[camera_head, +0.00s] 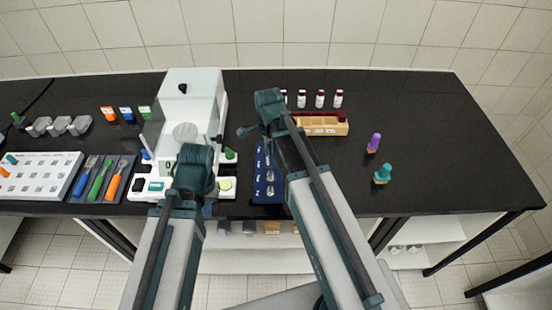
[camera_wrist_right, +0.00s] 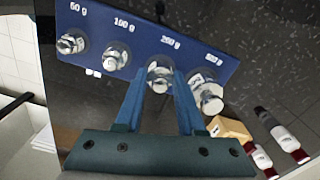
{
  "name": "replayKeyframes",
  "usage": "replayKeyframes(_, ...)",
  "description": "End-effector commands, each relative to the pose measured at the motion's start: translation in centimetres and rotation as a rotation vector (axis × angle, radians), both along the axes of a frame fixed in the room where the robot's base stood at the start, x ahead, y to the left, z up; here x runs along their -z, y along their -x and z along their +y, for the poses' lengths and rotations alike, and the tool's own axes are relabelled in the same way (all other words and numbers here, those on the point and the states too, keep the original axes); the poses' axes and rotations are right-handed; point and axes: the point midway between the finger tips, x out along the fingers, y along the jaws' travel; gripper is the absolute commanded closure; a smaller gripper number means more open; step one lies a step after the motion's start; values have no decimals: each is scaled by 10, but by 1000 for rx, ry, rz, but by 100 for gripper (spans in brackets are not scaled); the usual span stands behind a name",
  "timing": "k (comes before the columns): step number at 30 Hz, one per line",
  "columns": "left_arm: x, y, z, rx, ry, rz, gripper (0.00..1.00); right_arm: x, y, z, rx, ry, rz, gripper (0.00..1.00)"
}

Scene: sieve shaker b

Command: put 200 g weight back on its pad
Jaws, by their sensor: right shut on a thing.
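The blue weight tray (camera_wrist_right: 222,62) shows in the right wrist view with pads labelled 50 g, 100 g, 200 g and 500 g. My right gripper (camera_wrist_right: 160,78) is shut on the shiny 200 g weight (camera_wrist_right: 159,71), which lines up with the pad under the 200 g label. I cannot tell whether it touches the pad. The 100 g weight (camera_wrist_right: 116,56) and 500 g weight (camera_wrist_right: 208,95) stand on either side. In the head view the tray (camera_head: 262,197) is partly hidden by my right arm. My left arm hides its own gripper's fingers in the head view.
A white balance (camera_head: 207,90) stands left of the tray. A wooden box (camera_head: 325,125) and several red-capped vials (camera_head: 320,99) are behind it. Purple (camera_head: 374,142) and teal (camera_head: 382,174) handled objects stand at the right. The far right of the black bench is clear.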

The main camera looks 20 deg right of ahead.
Motion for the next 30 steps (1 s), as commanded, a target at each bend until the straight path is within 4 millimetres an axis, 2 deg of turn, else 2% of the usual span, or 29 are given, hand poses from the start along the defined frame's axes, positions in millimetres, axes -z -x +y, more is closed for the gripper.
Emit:
replayKeyframes(12,6,0,0,0,0,0,100,6,0,1,2,0,0,100)
replayKeyframes(13,5,0,0,0,0,0,100,5,0,1,2,0,0,58)
replayKeyframes(17,4,0,0,0,0,0,100,4,0,1,2,0,0,35)
replayKeyframes(18,4,0,0,0,0,0,100,4,0,1,2,0,0,32)
replayKeyframes(30,1,0,0,0,0,0,100,1,0,1,2,0,0,32)
